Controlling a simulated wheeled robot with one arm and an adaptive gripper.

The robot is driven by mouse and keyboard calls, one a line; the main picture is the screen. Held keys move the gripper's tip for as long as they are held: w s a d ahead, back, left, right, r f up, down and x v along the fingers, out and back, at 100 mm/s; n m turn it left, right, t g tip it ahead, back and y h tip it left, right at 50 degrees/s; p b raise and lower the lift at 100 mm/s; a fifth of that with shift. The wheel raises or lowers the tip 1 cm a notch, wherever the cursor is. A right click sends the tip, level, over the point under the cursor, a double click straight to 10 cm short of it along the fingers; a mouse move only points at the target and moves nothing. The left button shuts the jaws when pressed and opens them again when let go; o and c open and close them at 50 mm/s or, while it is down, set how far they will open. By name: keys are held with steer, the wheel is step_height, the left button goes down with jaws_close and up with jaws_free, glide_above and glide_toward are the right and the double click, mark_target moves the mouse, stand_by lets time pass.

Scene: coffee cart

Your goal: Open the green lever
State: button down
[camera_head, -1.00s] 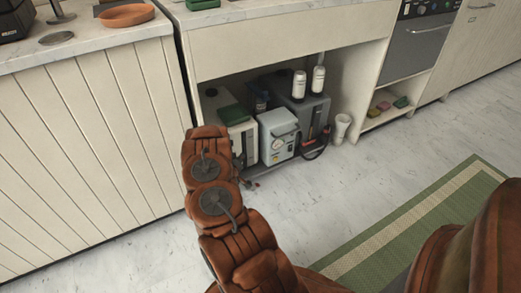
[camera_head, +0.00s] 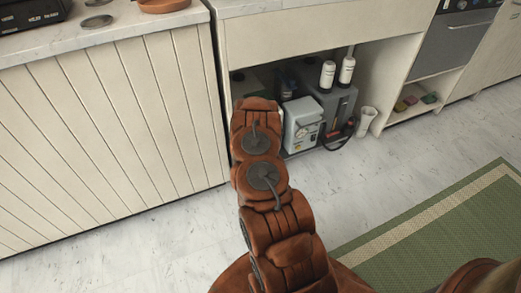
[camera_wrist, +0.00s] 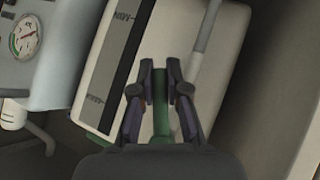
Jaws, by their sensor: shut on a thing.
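In the wrist view, the green lever (camera_wrist: 161,120) lies between the two dark fingers of my gripper (camera_wrist: 160,70). The fingers are closed on it from both sides. The lever runs from the fingertips down toward the bottom of the picture, where the gripper body hides its lower end. Behind it is a pale machine (camera_wrist: 206,40) with a dark lettered strip. In the head view my brown arm reaches into the open space under the counter. It hides my gripper and the lever there.
A light box with a round gauge (camera_wrist: 22,36) stands left of the pale machine. In the head view, two white bottles (camera_head: 327,75) (camera_head: 347,68), a dark unit and a white cup (camera_head: 367,122) stand to the right of my arm.

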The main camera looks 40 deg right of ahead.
steer(key=shift+w+r, duration=0.1)
steer(key=c, duration=1.2)
jaws_free()
steer(key=shift+o, duration=0.2)
